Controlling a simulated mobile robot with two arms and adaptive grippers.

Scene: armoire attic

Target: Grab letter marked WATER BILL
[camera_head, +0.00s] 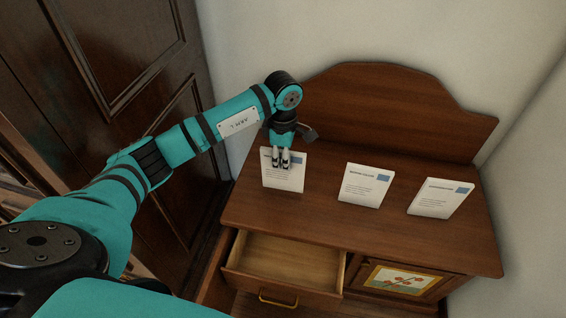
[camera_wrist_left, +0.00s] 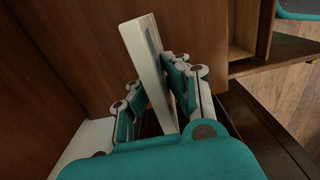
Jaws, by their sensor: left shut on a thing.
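Three white letters with blue stamps stand tilted in a row on the wooden cabinet top. My left gripper (camera_head: 281,158) is shut on the left letter (camera_head: 284,179), gripping its upper edge. In the left wrist view, my left gripper (camera_wrist_left: 168,95) has its fingers on both faces of the white letter (camera_wrist_left: 142,48). The gripper covers part of this letter's heading, and its words are too small to read. The middle letter (camera_head: 364,187) and the right letter (camera_head: 440,198) stand apart from it, and I cannot read their headings surely. My right gripper is out of view.
The cabinet top (camera_head: 330,225) has a raised curved back (camera_head: 390,100) against the wall. An open, empty drawer (camera_head: 285,262) juts out at the front left. A dark panelled door (camera_head: 110,60) stands at the left.

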